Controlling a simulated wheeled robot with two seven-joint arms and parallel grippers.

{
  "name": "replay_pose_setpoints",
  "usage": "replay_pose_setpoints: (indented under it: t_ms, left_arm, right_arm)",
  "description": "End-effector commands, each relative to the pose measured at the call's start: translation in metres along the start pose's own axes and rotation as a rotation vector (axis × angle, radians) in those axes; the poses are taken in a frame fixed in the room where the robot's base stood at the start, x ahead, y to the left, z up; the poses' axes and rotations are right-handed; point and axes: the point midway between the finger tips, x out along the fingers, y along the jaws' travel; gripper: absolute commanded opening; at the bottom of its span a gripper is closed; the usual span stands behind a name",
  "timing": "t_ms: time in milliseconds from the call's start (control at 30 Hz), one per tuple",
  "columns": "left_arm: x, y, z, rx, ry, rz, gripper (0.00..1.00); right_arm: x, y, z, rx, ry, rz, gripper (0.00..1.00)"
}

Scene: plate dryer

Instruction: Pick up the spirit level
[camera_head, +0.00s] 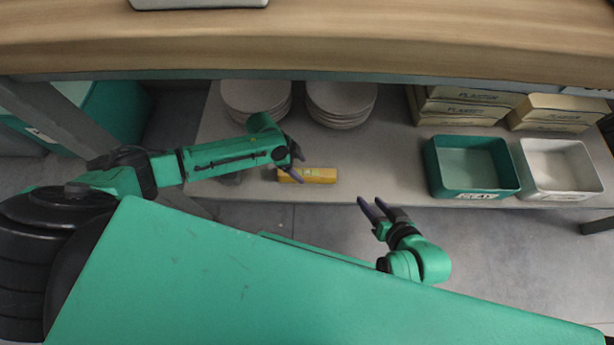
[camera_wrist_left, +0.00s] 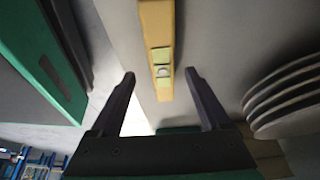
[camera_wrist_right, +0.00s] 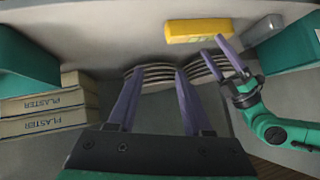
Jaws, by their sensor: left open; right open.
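The spirit level (camera_head: 312,175) is a yellow bar lying on the lower shelf near its front edge. In the left wrist view the level (camera_wrist_left: 160,42) has a light vial near its close end, and that end lies between the open fingers in the picture. In the right wrist view the level (camera_wrist_right: 198,30) shows beside the left gripper's fingers. My right gripper (camera_head: 372,210) is open and empty, in front of the shelf, to the right of the level.
Two stacks of plates (camera_head: 341,100) stand behind the level. A green bin (camera_head: 432,173), a white bin (camera_head: 594,180) and plaster boxes (camera_head: 455,107) are to the right. A wooden top (camera_head: 330,40) overhangs the shelf. The shelf between level and green bin is clear.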

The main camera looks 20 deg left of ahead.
Motion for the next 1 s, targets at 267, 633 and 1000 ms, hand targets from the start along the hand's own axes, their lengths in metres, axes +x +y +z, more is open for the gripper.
replay_pose_setpoints:
  t_ms: [267,633,1000]
  left_arm:
    - [0.040,-0.003,0.001,0.002,0.000,0.000,0.80]
    - [0.049,-0.003,-0.004,0.000,0.000,0.001,0.80]
    - [0.049,-0.003,-0.004,0.000,0.001,0.000,0.00]
  right_arm:
    - [0.036,-0.013,0.032,0.055,0.238,-0.066,0.50]
    - [0.045,-0.010,0.041,0.072,0.289,-0.066,0.50]
    - [0.045,-0.010,0.041,0.072,0.288,-0.066,0.50]
